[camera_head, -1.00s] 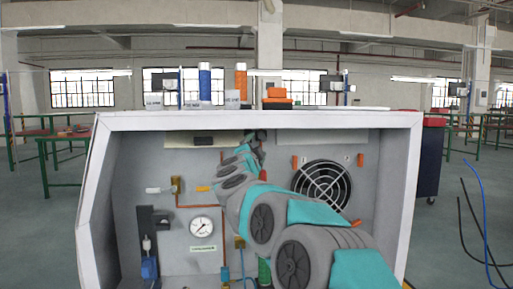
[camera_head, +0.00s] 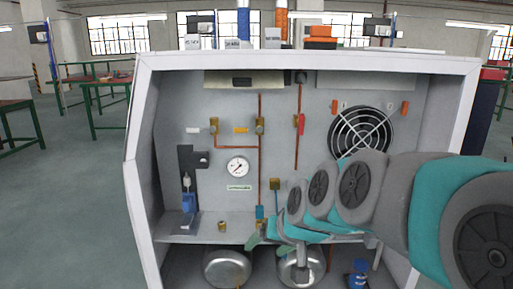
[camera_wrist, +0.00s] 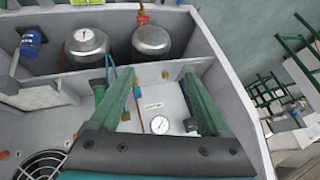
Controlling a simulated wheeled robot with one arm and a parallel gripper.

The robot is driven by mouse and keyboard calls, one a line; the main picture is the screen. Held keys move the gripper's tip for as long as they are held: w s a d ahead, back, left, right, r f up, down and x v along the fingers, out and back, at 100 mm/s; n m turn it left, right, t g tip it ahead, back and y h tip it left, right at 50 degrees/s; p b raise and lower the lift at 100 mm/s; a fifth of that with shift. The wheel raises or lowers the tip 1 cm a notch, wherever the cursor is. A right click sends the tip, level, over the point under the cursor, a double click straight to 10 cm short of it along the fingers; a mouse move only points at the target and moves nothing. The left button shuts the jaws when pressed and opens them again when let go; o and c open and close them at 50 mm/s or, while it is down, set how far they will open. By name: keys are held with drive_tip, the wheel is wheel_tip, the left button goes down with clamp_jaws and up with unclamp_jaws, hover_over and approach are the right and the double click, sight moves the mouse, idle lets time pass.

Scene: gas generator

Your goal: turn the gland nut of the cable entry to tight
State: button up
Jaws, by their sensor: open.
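A small dark fitting (camera_head: 301,77) sits at the top of the cabinet's back panel, above a copper pipe; it may be the cable entry, but its gland nut cannot be made out. My gripper (camera_head: 268,238) is low in the cabinet, in front of the shelf edge and well below that fitting. In the wrist view my gripper (camera_wrist: 158,76) has its two green fingers spread, with nothing held between them. The wrist view does not show the dark fitting.
Two metal tanks (camera_head: 227,268) stand below the shelf (camera_head: 180,228). A pressure gauge (camera_head: 237,167), a fan grille (camera_head: 360,133) and a red-handled valve (camera_head: 300,124) are on the back panel. A blue-based device (camera_head: 188,203) is at left. The cabinet's white frame (camera_head: 310,61) surrounds the opening.

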drive_tip(key=s+d+f+g+h, duration=0.1)
drive_tip(key=s+d+f+g, duration=0.1)
drive_tip(key=s, duration=0.7)
drive_tip(key=s+d+f+g+h, duration=0.1)
drive_tip(key=s+d+f+g, duration=0.2)
drive_tip(key=s, duration=0.6)
drive_tip(key=s+d+f+g+h, duration=0.2)
drive_tip(key=s+d+f, duration=0.4)
drive_tip(key=s, duration=0.3)
drive_tip(key=shift+s+d+g, duration=0.25)
drive_tip(key=shift+d+g, duration=0.25)
drive_tip(key=shift+d, duration=0.3)
